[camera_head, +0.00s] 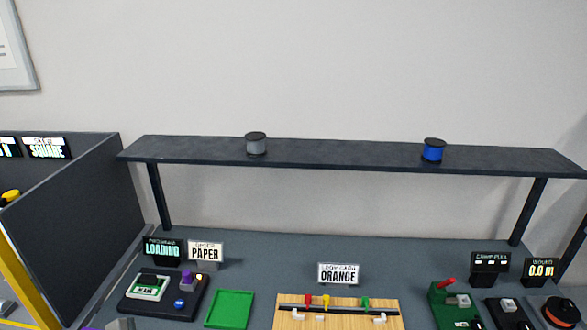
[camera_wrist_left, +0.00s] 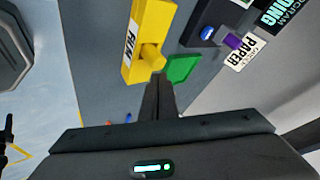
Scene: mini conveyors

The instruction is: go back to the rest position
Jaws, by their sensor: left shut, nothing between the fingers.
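My left gripper (camera_wrist_left: 158,78) shows in the left wrist view, its two dark fingers together with nothing between them. Its fingertips point toward a yellow block (camera_wrist_left: 150,25) with a white label and a round yellow knob, and toward a green tray (camera_wrist_left: 183,68). I cannot tell how far apart they are. In the head view neither gripper shows; the green tray (camera_head: 229,309) lies empty on the grey table (camera_head: 300,257).
A dark device (camera_head: 185,304) with knobs stands left of the green tray; a wooden board (camera_head: 335,317) with coloured pegs stands right. Green and black devices (camera_head: 455,311) are at the right. A raised shelf (camera_head: 340,153) carries a grey spool (camera_head: 256,144) and a blue spool (camera_head: 433,151). A dark partition (camera_head: 75,235) stands left.

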